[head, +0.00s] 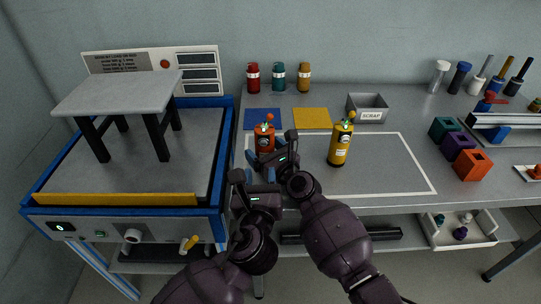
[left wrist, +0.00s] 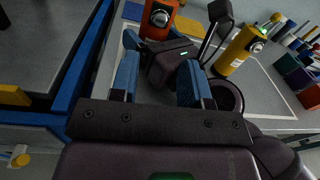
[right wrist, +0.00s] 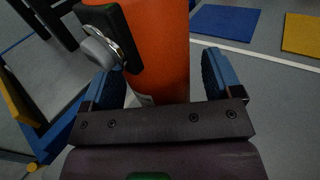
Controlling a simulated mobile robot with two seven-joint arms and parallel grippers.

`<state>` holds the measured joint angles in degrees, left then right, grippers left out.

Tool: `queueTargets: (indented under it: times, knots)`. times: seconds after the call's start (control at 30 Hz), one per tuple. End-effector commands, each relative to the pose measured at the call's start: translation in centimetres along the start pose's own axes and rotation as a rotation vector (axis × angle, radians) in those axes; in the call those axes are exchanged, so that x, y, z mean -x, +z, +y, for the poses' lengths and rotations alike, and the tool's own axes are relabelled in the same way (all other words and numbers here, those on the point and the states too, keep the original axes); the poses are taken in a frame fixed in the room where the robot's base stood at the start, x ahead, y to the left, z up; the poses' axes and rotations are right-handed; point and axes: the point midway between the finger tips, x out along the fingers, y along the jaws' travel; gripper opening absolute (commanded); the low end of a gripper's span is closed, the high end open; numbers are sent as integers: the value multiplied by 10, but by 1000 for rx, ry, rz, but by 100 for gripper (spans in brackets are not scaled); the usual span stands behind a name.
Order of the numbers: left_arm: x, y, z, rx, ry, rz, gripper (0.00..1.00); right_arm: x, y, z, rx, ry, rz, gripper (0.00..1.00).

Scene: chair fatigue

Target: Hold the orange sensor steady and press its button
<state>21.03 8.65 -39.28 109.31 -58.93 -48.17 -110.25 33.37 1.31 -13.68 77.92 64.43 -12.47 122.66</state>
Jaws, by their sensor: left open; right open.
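The orange sensor (head: 265,140) stands upright at the left of the bench's outlined grey area, with a small orange knob on top and a round face on its front. In the right wrist view, its orange body (right wrist: 160,50) lies between the spread fingers of my right gripper (right wrist: 160,85), with clear gaps on both sides. A black mount with a rounded grey part (right wrist: 105,45) sticks out from its side; I cannot tell whether this is the button. My left gripper (left wrist: 157,82) is open and empty, lower and nearer, with the right gripper just beyond its fingers.
A yellow cylinder (head: 341,146) of similar shape stands close to the right. Blue (head: 263,118) and yellow (head: 312,118) mats and a scrap tray (head: 367,107) lie behind. A blue-framed test rig (head: 228,150) borders the left. The right part of the outlined area is clear.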

Motion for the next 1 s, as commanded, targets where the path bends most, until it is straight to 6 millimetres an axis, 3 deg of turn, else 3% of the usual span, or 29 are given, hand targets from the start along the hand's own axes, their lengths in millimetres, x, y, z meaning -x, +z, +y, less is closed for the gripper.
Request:
queueTargets:
  times: [0.33, 0.7, 1.0]
  knots:
    - [0, 0, 0, 0, 0, 0, 43, -2, 0, 0, 0, -1, 0, 83]
    - [0, 0, 0, 0, 0, 0, 43, -2, 0, 0, 0, -1, 0, 28]
    - [0, 0, 0, 0, 0, 0, 0, -2, 0, 0, 0, -1, 0, 27]
